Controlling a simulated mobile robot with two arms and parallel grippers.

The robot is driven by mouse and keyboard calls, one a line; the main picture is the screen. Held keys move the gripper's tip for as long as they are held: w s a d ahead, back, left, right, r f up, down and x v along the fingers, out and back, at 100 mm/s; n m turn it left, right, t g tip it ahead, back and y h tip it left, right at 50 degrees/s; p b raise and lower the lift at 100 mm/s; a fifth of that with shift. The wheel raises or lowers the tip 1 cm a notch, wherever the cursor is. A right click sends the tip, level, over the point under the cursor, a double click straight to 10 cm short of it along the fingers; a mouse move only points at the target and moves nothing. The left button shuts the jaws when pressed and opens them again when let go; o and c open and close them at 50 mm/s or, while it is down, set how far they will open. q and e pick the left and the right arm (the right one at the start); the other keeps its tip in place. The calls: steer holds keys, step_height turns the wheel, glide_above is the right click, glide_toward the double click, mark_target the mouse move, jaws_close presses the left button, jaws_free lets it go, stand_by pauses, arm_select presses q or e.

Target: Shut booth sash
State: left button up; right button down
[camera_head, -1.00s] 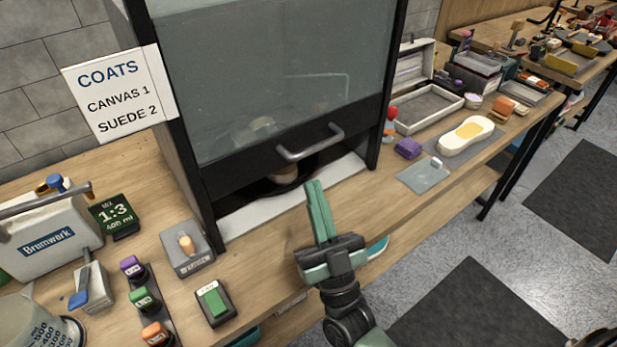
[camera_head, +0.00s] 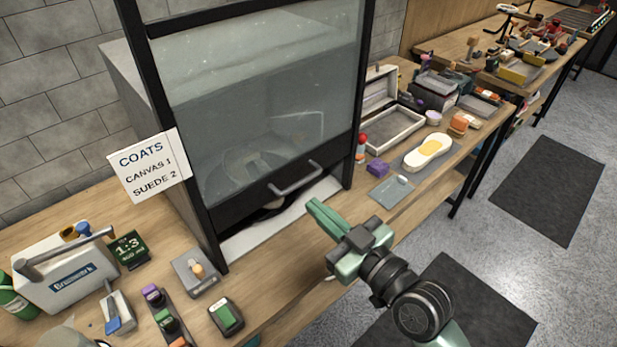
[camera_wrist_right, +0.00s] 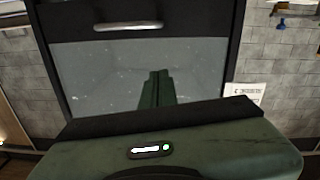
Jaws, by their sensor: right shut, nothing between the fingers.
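The booth sash (camera_head: 270,120) is a cloudy glass pane in a dark frame. Its grey bar handle (camera_head: 297,178) is on the lower rail. The sash is low, with a narrow gap between its rail and the white booth floor (camera_head: 240,243). A dark round base shows partly in the gap; what stands behind the glass is blurred. My right gripper (camera_head: 313,204) is shut and empty, in front of the booth, below and apart from the handle. In the right wrist view the shut fingers (camera_wrist_right: 158,78) appear against the glass, with the handle (camera_wrist_right: 128,25) near the top edge. My left gripper is out of view.
A "COATS" sign (camera_head: 150,166) is at the booth's left side. The bench front beside my gripper is mostly clear.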

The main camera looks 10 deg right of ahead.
steer(key=w+a+f+p, duration=0.3)
steer(key=w+a+f, duration=0.1)
steer(key=w, duration=0.4)
steer(key=shift+w+a+g, duration=0.2)
steer(key=shift+a+g, duration=0.2)
steer(key=shift+a, duration=0.45)
steer(key=shift+f, duration=0.1)
